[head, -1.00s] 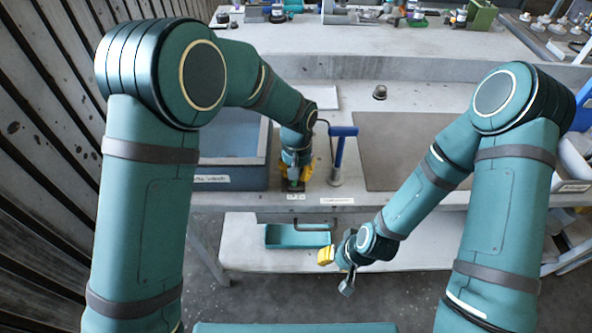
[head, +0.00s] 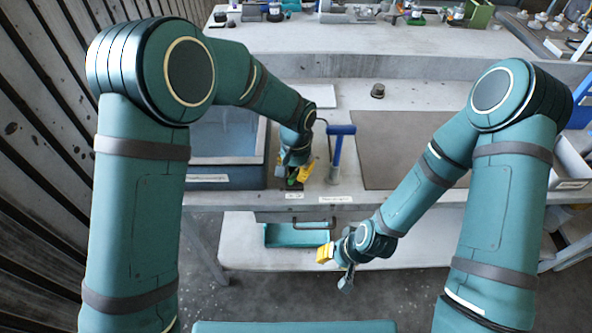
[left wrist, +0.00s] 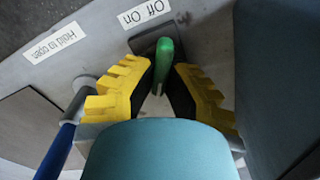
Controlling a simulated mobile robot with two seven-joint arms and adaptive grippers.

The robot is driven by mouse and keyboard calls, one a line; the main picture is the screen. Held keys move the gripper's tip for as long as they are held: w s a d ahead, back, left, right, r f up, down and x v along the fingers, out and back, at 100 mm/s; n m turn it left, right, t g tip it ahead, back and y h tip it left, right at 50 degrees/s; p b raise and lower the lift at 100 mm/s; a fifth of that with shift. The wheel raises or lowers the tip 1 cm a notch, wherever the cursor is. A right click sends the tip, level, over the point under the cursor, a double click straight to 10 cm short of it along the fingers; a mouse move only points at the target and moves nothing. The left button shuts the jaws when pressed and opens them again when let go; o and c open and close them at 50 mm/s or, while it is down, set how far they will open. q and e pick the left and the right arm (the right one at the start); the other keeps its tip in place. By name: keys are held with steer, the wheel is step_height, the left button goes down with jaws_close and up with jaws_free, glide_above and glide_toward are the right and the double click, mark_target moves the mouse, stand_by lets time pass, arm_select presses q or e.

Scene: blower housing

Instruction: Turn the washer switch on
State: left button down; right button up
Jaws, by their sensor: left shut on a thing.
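The washer switch has a green lever (left wrist: 163,62) on a dark base plate beside an "Off"/"On" label (left wrist: 146,13) in the left wrist view. My left gripper (left wrist: 160,88) has its yellow fingers on both sides of this lever and is shut on it. In the head view my left gripper (head: 298,172) is at the bench's front edge, right of the basin, and the green lever (head: 291,183) shows only as a small patch. My right gripper (head: 327,254) hangs low in front of the bench, away from the switch; its finger gap cannot be made out.
A blue-handled post (head: 337,158) stands just right of the switch, near the "Hold to open" label (left wrist: 54,43). The blue-grey basin (head: 220,178) is close on the left. A teal tray (head: 296,236) lies on the lower shelf. A brown mat (head: 400,145) lies on the bench right of the post.

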mark_target(296, 171)
arm_select(q)
steer(key=c, duration=1)
jaws_free()
step_height(296, 171, up, 12)
